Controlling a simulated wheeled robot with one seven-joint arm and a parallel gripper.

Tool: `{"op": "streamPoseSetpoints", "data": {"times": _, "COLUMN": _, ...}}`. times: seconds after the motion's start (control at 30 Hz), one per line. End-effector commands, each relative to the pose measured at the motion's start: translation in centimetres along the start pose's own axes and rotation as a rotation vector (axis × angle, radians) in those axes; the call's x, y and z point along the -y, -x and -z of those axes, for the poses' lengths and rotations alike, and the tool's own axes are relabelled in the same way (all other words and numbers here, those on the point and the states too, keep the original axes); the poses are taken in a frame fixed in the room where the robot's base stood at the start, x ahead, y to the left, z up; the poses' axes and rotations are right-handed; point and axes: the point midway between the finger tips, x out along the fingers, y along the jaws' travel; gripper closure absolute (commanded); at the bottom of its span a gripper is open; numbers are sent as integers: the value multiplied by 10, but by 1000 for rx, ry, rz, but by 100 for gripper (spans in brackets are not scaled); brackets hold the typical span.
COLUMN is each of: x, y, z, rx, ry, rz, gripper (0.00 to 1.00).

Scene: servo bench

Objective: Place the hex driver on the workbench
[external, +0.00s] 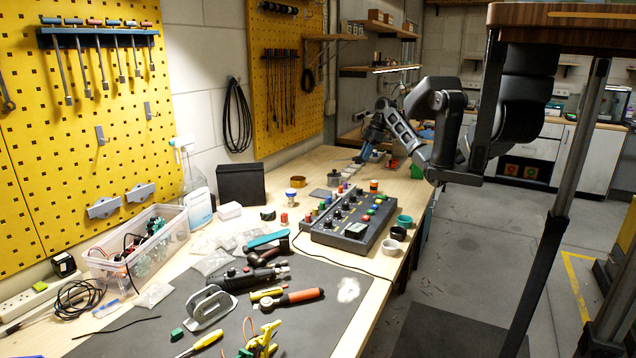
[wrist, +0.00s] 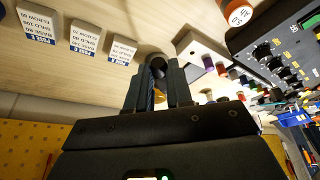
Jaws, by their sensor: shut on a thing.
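My gripper (external: 364,154) is low over the far end of the light wooden workbench (external: 372,178), beyond the control box. In the wrist view my gripper (wrist: 157,82) is shut on a narrow dark thing with a rounded end, which I take to be the hex driver (wrist: 156,63). The fingers hide most of it. I cannot tell whether it touches the bench top.
White labelled blocks (wrist: 84,38) lie on the bench beside the gripper. The control box (external: 350,222) with knobs stands nearer, with small coloured pots around it. A clear bin (external: 138,245), hand tools and cables crowd the near end. Yellow pegboards (external: 285,75) line the wall.

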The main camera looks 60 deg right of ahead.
Motion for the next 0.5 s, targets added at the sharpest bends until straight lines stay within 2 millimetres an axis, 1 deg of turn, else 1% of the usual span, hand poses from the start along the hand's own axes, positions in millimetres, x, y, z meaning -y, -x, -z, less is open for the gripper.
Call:
{"op": "streamPoseSetpoints", "data": {"times": 0.03, "x": -1, "y": 14, "z": -26, "rx": 0, "ry": -36, "rz": -15, "gripper": 100}}
{"op": "streamPoseSetpoints", "data": {"times": 0.07, "x": -1, "y": 19, "z": -40, "rx": 0, "ry": -54, "rz": -22, "gripper": 100}}
{"op": "streamPoseSetpoints", "data": {"times": 0.1, "x": 0, "y": 27, "z": -58, "rx": -1, "ry": -79, "rz": -31, "gripper": 100}}
{"op": "streamPoseSetpoints", "data": {"times": 0.17, "x": 2, "y": 38, "z": -86, "rx": -2, "ry": -117, "rz": -46, "gripper": 100}}
{"op": "streamPoseSetpoints", "data": {"times": 0.2, "x": 4, "y": 45, "z": -104, "rx": -3, "ry": -141, "rz": -55, "gripper": 100}}
{"op": "streamPoseSetpoints", "data": {"times": 0.3, "x": 12, "y": 62, "z": -144, "rx": -5, "ry": -195, "rz": -77, "gripper": 100}}
{"op": "streamPoseSetpoints", "data": {"times": 0.4, "x": 21, "y": 75, "z": -177, "rx": -7, "ry": -240, "rz": -95, "gripper": 100}}
{"op": "streamPoseSetpoints", "data": {"times": 0.5, "x": 29, "y": 84, "z": -201, "rx": -9, "ry": -273, "rz": -108, "gripper": 100}}
